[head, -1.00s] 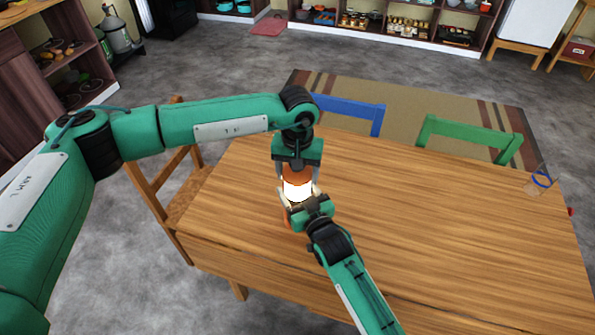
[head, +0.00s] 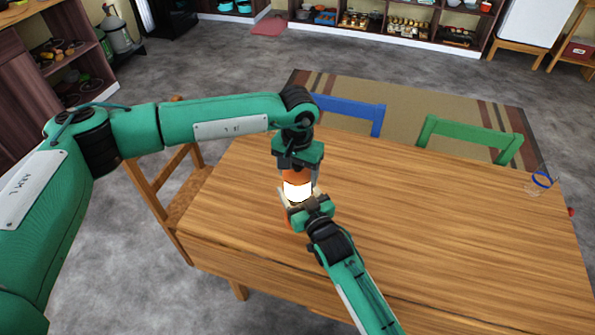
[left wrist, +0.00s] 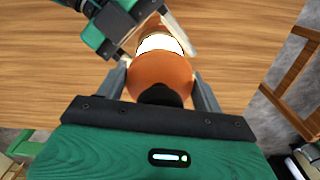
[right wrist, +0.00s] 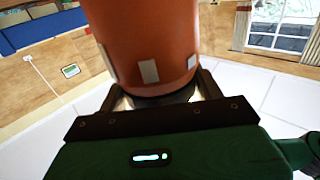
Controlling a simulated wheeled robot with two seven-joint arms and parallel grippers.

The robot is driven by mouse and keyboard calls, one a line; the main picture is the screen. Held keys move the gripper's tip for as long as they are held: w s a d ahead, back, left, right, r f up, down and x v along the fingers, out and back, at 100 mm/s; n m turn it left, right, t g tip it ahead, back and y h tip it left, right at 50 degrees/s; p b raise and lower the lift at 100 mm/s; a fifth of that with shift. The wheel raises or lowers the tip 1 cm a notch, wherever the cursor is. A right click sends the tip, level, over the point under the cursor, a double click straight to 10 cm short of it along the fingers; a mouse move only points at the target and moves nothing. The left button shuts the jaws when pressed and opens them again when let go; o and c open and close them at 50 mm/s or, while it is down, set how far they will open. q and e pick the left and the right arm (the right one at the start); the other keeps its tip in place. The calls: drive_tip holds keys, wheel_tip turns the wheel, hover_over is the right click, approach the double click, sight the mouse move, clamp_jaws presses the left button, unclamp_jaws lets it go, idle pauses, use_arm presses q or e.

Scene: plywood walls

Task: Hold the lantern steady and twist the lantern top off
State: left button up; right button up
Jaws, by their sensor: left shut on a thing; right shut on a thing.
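The lantern stands upright at the table's left part, with an orange top (head: 296,174), a glowing white middle (head: 297,188) and an orange base (head: 289,214). My left gripper (head: 298,170) comes down from above and is shut on the top. The left wrist view shows its fingers on either side of the rounded orange top (left wrist: 160,74), with a black knob (left wrist: 160,95) between them. My right gripper (head: 299,203) is shut on the lantern's body from the near side. In the right wrist view the orange base (right wrist: 150,45) with grey patches rises between its fingers.
The wooden table (head: 430,235) is clear to the right of the lantern. A clear thing with a blue band (head: 542,180) stands at its right edge. A blue chair (head: 350,112) and a green chair (head: 470,135) are along the far side; a wooden chair (head: 165,195) is at left.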

idle(0.4)
use_arm(q)
drive_tip(key=o, duration=1.1)
drive_tip(key=shift+r, duration=0.1)
wheel_tip(320, 180, up, 12)
drive_tip(key=shift+f, duration=0.1)
use_arm(e)
drive_tip(key=o, duration=1.4)
